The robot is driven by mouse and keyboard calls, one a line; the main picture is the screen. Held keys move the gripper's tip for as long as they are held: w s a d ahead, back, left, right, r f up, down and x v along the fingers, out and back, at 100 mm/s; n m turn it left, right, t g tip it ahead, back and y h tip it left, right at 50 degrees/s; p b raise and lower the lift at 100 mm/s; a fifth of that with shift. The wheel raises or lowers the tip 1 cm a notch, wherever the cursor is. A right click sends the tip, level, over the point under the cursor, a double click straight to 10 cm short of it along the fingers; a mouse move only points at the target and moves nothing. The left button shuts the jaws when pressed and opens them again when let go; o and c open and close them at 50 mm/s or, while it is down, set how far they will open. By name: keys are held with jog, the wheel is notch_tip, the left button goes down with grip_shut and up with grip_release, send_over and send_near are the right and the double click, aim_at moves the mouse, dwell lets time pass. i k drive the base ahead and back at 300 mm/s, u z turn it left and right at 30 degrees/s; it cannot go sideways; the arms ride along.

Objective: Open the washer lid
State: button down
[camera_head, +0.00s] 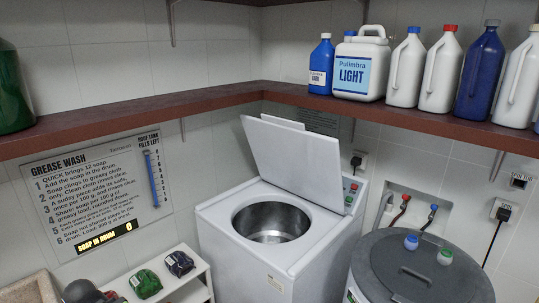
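The white washer (232,238) stands in the middle of the view. Its lid (295,160) is raised and tilted up, leaning back toward the wall shelf. The round metal drum (271,222) shows through the opening, and it looks empty from here. A control panel (351,192) with a red and a green button is at the washer's right rear. My gripper is not in view.
A brown shelf (150,113) runs along both walls above the washer, with several bottles and a white jug (360,65) on its right side. A grey round-lidded tub (415,265) stands close on the right. A white rack (185,285) with dark and green bundles is at left.

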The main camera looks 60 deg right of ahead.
aim_at(305, 164)
jog(key=u, duration=0.1)
jog(key=k, duration=0.4)
jog(key=z, duration=0.7)
jog(key=i, duration=1.45)
jog(key=u, duration=3.75)
jog(key=i, duration=0.1)
jog(key=z, duration=1.4)
jog(key=k, duration=0.65)
jog(key=i, duration=0.55)
jog(key=u, duration=0.1)
